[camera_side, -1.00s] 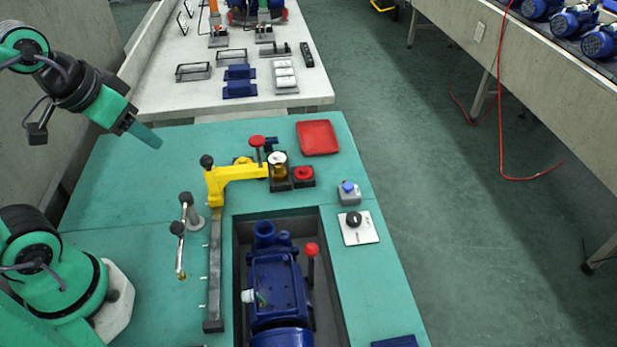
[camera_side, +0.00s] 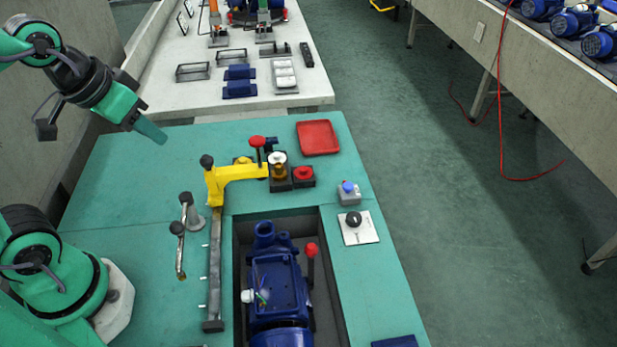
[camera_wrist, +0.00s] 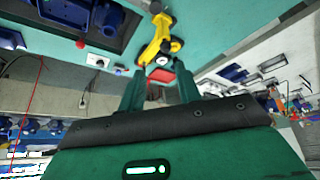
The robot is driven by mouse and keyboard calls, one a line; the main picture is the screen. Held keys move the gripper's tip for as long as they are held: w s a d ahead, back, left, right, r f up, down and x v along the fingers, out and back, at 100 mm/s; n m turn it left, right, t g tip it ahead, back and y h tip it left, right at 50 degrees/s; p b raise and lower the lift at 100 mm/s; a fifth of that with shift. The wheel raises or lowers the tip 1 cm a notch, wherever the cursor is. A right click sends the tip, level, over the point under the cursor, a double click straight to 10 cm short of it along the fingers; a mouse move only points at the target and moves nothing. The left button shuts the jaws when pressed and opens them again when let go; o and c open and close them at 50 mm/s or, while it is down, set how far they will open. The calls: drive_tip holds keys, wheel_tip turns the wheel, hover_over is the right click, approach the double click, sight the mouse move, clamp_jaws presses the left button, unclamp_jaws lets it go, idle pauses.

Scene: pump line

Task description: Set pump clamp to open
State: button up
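The blue pump (camera_side: 278,285) lies in a dark recess in the green bench; it also shows in the wrist view (camera_wrist: 100,20). A lever with a red knob (camera_side: 311,250) stands upright at the pump's right side. A yellow arm (camera_side: 236,174) on a grey rail reaches right, with a red-topped handle (camera_side: 257,142) at its end. I cannot tell for certain which of these is the pump clamp. My gripper (camera_side: 158,137) is in the air above the bench's far left, apart from everything. In the wrist view my gripper (camera_wrist: 161,80) has its fingers apart and nothing between them.
A chrome lever (camera_side: 181,250) stands left of the rail. A red button (camera_side: 303,174), a red tray (camera_side: 318,138), a blue button box (camera_side: 349,193) and a black dial (camera_side: 354,220) are on the right. The bench's left part is clear.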

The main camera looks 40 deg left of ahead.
drive_tip(key=w+d+f+n+g, duration=0.1)
drive_tip(key=w+d+g, duration=0.1)
drive_tip(key=w+d, duration=0.3)
drive_tip(key=n+g, duration=0.3)
drive_tip(key=n, duration=0.1)
hover_over(311, 247)
drive_tip(key=f, duration=1.3)
drive_tip(key=shift+a+f, duration=0.2)
drive_tip(key=shift+a, duration=0.05)
drive_tip(key=shift+d+f+n, duration=0.25)
drive_tip(key=shift+d+n, duration=0.05)
drive_tip(key=shift+f, duration=3.9)
